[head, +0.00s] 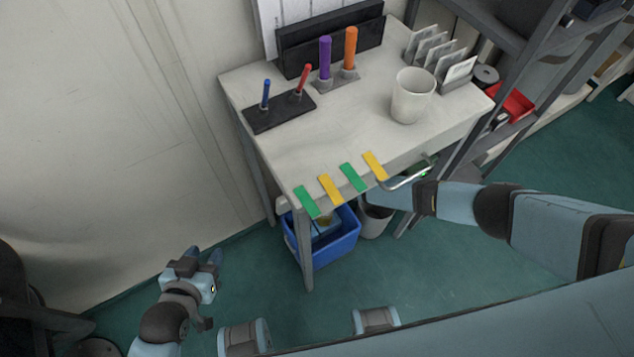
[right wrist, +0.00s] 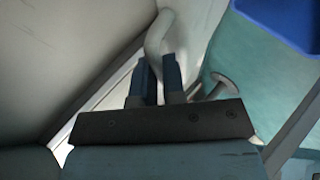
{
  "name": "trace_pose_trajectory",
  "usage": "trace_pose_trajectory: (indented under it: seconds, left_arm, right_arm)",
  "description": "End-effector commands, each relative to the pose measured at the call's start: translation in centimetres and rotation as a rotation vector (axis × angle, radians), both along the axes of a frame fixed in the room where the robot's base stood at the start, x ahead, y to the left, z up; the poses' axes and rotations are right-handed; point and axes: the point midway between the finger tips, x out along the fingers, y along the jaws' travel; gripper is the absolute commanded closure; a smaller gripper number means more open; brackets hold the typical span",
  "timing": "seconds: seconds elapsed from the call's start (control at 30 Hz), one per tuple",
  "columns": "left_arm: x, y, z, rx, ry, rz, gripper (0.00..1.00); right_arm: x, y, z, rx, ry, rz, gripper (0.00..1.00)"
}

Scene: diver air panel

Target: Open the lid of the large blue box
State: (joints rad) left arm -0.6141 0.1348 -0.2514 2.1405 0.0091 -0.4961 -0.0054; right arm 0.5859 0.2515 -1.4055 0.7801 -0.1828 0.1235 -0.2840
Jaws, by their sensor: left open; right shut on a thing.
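A blue open-topped box (head: 345,240) stands on the floor under the table, partly hidden by a table leg; something light blue lies inside. I cannot make out a lid on it. Part of a blue box also shows at the top right of the right wrist view (right wrist: 290,18). My right gripper (right wrist: 159,75) is shut on a pale curved handle (right wrist: 158,35) at the table's front edge; the handle also shows in the head view (head: 410,178). My left gripper (head: 208,256) is open and empty, low over the floor, left of the box and apart from it.
The white table (head: 285,155) carries colored pegs, a white cup (head: 412,95) and a card rack. Green and yellow strips lie along its front edge. A pale bin (head: 374,220) stands beside the box. Shelving is at right; green floor is clear in front.

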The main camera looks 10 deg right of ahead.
Motion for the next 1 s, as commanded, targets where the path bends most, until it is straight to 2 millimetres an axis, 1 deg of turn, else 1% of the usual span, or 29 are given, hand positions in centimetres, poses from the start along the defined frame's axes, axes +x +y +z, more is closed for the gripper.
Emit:
trace_pose_trajectory:
  seconds: [0.33,0.37,0.4,0.43,0.47,0.87,1.0]
  left_arm:
    - [0.0,0.0,0.1,-0.001,-0.002,0.001,0.57]
    - [0.0,0.0,0.1,-0.002,-0.001,0.001,0.57]
    - [0.0,0.0,0.2,-0.002,-0.002,0.001,0.57]
    - [0.1,0.0,0.2,-0.002,-0.002,0.001,0.57]
    - [0.0,0.0,0.2,-0.002,-0.002,0.001,0.57]
    - [0.1,-0.1,0.3,-0.003,-0.003,0.000,0.57]
    - [0.0,-0.1,0.9,-0.005,-0.002,0.001,0.57]
  right_arm:
    - [0.1,0.0,0.1,0.001,0.001,-0.001,1.00]
    - [0.1,0.0,0.1,0.001,0.001,-0.001,0.83]
    - [0.1,0.0,0.0,0.001,0.001,-0.001,0.74]
    - [0.1,0.0,0.0,0.001,0.001,-0.001,0.67]
    - [0.1,0.0,0.0,0.001,0.001,-0.001,0.65]
    - [-0.1,-0.1,-0.1,-0.002,0.003,-0.001,0.65]
    - [-0.7,-0.8,0.7,-0.001,0.003,0.000,0.65]
